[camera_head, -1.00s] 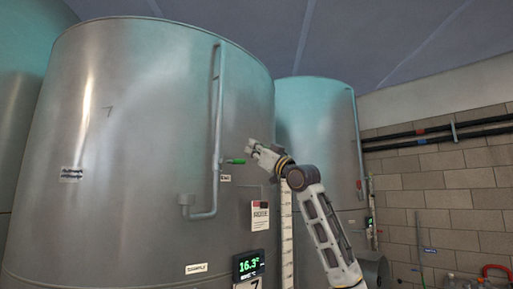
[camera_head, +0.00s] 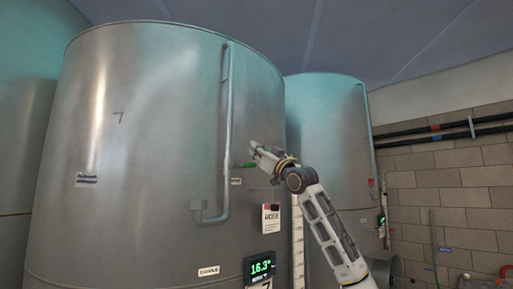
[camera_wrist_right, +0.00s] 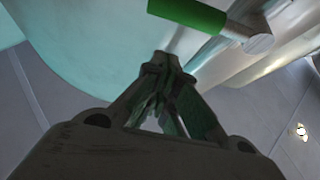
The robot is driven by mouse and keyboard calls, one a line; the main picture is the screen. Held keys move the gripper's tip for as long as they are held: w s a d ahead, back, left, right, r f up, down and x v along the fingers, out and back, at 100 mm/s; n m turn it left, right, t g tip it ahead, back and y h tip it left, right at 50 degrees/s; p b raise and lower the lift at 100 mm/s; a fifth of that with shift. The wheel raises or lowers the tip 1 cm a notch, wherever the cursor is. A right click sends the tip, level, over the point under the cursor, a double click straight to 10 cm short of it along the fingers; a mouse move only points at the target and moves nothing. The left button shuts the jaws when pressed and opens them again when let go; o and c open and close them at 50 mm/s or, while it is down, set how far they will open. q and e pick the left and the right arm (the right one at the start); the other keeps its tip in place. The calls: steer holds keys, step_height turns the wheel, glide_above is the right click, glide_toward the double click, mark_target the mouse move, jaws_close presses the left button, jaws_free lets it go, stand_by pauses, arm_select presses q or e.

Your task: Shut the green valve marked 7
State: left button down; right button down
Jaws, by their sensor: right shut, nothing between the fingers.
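The green valve handle (camera_head: 248,165) sticks out roughly level to the right of the vertical pipe (camera_head: 227,120) on the large steel tank (camera_head: 150,180). My right gripper (camera_head: 254,149) is shut and empty, in front of the tank, just above the handle in the head view. In the right wrist view the green handle (camera_wrist_right: 188,12) and its grey stem (camera_wrist_right: 258,43) lie beyond the shut fingertips (camera_wrist_right: 163,62), with a gap in the picture. I cannot tell the depth between them. My left gripper is not in view.
A green digital display (camera_head: 260,268) and a label card (camera_head: 271,218) are on the tank below the valve. A white level scale (camera_head: 298,240) stands right of them. A second tank (camera_head: 328,130) and a block wall (camera_head: 450,190) are behind on the right.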

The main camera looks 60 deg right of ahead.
mark_target(243, 165)
steer(key=shift+w+d+f, duration=0.1)
steer(key=shift+f, duration=0.6)
steer(key=shift+w+d+f, duration=0.1)
steer(key=shift+f, duration=0.55)
steer(key=shift+f, duration=0.1)
steer(key=shift+d+f+b, duration=0.1)
steer(key=shift+f+b, duration=0.7)
steer(key=shift+b, duration=0.15)
steer(key=shift+r, duration=0.15)
